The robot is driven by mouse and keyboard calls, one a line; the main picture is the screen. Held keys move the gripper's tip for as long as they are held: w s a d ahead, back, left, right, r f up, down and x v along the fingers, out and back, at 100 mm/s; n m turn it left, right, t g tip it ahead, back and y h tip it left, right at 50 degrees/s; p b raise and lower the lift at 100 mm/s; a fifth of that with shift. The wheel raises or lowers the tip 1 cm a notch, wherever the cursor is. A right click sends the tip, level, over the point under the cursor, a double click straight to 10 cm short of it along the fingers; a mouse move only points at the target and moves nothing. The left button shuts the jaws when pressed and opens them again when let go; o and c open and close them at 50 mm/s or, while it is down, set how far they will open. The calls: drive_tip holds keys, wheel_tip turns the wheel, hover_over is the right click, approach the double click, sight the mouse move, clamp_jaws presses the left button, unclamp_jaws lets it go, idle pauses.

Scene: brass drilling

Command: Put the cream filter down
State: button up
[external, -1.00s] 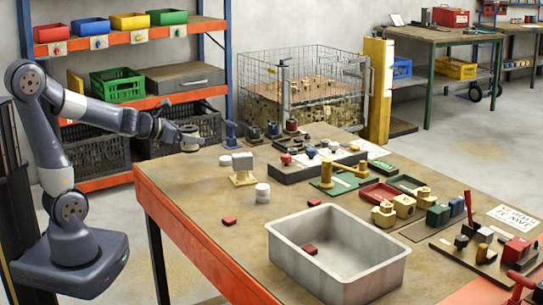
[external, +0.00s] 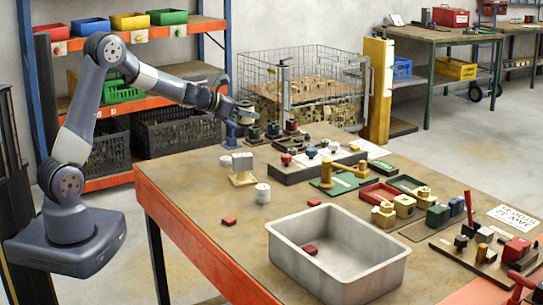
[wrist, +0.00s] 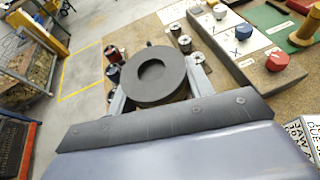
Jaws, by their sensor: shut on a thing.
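My gripper (external: 243,112) is shut on the cream filter, a short round piece. In the wrist view the filter (wrist: 157,75) shows a dark grey round top with a recess in its middle, between the two grey jaws. Its side is mostly hidden. In the external view the filter (external: 246,113) is small and its colour is hard to tell. It is held above the far left part of the bench (external: 195,185), near several dark round pieces.
Dark round pieces (external: 272,130) and a blue piece (external: 231,135) stand close below my gripper. A switch box (external: 300,168) is to the right. A grey tray (external: 338,262) stands in front. The bench's left front has free room. A wire cage (external: 305,85) is behind.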

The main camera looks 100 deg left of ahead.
drive_tip(key=a+f, duration=0.1)
drive_tip(key=f, duration=0.3)
drive_tip(key=w+a+f, duration=0.1)
drive_tip(key=f, duration=0.2)
drive_tip(key=a+f+b, duration=0.1)
drive_tip(key=f, duration=0.3)
drive_tip(key=shift+w+a+f, duration=0.3)
drive_tip(key=shift+w+f, duration=0.05)
drive_tip(key=shift+w, duration=0.05)
drive_tip(key=shift+f+b, duration=0.2)
drive_tip(key=shift+b, duration=0.2)
drive_tip(key=o, duration=1)
drive_tip(key=shift+r, duration=0.2)
drive_tip(key=shift+r+p, duration=0.15)
drive_tip(key=shift+p, duration=0.35)
drive_tip(key=b+v, duration=0.2)
drive_tip(key=v, duration=1)
drive_tip(key=shift+s+a, duration=0.1)
